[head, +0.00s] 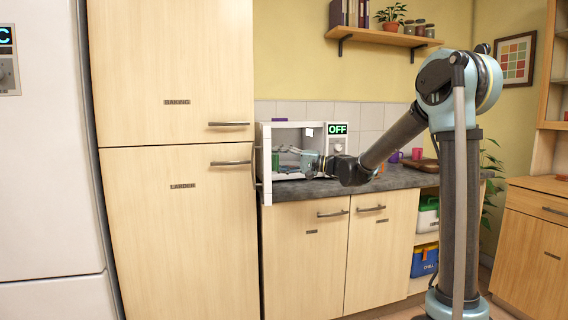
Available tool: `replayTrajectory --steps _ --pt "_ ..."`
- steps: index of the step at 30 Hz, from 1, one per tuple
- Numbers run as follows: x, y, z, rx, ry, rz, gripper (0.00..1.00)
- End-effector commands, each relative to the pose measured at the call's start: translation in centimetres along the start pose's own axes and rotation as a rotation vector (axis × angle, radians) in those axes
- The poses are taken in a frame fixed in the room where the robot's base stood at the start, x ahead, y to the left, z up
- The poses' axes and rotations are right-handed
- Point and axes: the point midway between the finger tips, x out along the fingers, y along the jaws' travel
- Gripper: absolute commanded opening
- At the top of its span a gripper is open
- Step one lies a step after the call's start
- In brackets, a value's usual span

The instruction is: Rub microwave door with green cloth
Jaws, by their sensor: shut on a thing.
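The white microwave (338,128) stands on the counter with its display reading OFF. Its door (266,190) is swung open at the left and shows nearly edge-on. My gripper (287,153) reaches left across the microwave's open front, small in the picture. It is shut on the green cloth (275,162), a small green patch at its tip, close to the inner side of the door. I cannot tell whether the cloth touches the door. The fingertips are partly hidden and too small to see clearly.
A tall cabinet (180,240) stands close to the door's left. The dark counter (345,188) runs right, with a purple mug (396,157), a pink cup (417,153) and a brown board (424,165). A wall shelf (385,36) hangs above.

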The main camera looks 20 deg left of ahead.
Motion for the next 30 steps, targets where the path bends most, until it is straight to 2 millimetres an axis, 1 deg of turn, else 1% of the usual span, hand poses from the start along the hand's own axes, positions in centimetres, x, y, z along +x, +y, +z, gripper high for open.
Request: replayTrajectory --steps 6,16,27,30 --pt "0.6 0.3 -1.5 0.0 -0.001 0.0 0.35" --pt "1.1 0.5 -2.5 0.0 -0.001 0.0 0.35" --pt "2.1 0.9 -4.8 0.0 -0.001 0.0 0.35" --pt "2.3 0.9 -5.2 0.0 -0.002 0.0 0.35"
